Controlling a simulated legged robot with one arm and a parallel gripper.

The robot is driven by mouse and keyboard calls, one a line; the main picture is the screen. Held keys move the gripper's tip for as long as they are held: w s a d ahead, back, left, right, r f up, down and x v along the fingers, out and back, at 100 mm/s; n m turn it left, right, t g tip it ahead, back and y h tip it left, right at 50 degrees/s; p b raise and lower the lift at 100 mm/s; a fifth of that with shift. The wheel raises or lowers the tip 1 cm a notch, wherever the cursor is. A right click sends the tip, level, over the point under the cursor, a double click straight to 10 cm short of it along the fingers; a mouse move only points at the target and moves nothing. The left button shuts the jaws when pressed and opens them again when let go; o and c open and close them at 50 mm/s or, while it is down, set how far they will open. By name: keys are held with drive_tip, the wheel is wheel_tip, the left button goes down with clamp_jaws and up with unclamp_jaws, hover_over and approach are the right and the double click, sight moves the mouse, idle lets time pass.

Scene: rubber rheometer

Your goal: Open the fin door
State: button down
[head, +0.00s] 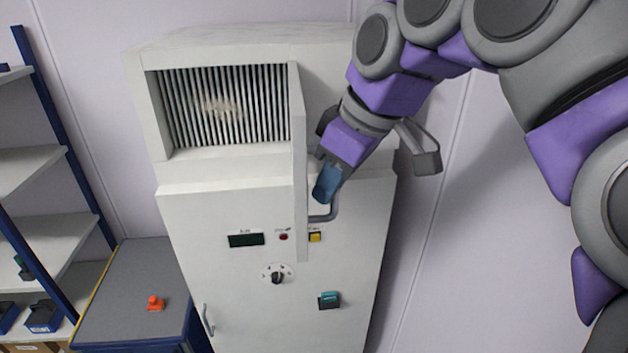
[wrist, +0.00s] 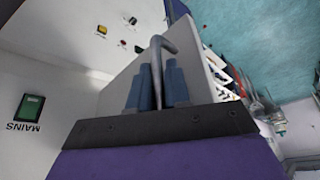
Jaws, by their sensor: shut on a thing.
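The fin door (head: 299,130) is a thin white panel on the front of the grey-white cabinet. It stands swung out, nearly edge-on in the head view, at the right side of an opening with vertical metal fins (head: 225,108). The fins are exposed, with a tan dusty patch on them. The door's grey bar handle (head: 332,212) is on its right-hand face, low down. My gripper (head: 325,190) is shut on this handle. In the wrist view the blue fingers (wrist: 158,88) stand on both sides of the curved handle (wrist: 157,50), with the door panel (wrist: 192,55) behind.
The cabinet front (head: 230,290) has a dark display (head: 246,240), a rotary knob (head: 277,277) and a green switch (head: 329,300). A grey-topped bench (head: 120,290) with an orange item (head: 155,303) and blue-framed shelves (head: 45,175) stand at left. Bare wall lies at right.

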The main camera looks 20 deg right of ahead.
drive_tip(key=shift+d+r, duration=0.1)
drive_tip(key=shift+d, duration=0.25)
drive_tip(key=shift+a, duration=0.2)
drive_tip(key=c, duration=1.4)
unclamp_jaws()
drive_tip(key=shift+a, duration=0.15)
drive_tip(key=shift+c, duration=0.2)
drive_tip(key=shift+o, duration=1.4)
drive_tip(key=shift+s+a, duration=0.15)
drive_tip(key=shift+a, duration=0.15)
drive_tip(key=shift+d, duration=0.15)
drive_tip(key=shift+d+r, duration=0.3)
drive_tip(key=shift+r, duration=0.1)
drive_tip(key=p+v, duration=1.2)
drive_tip(key=v, duration=0.4)
drive_tip(key=shift+a+p, duration=0.25)
drive_tip(key=shift+p, duration=0.15)
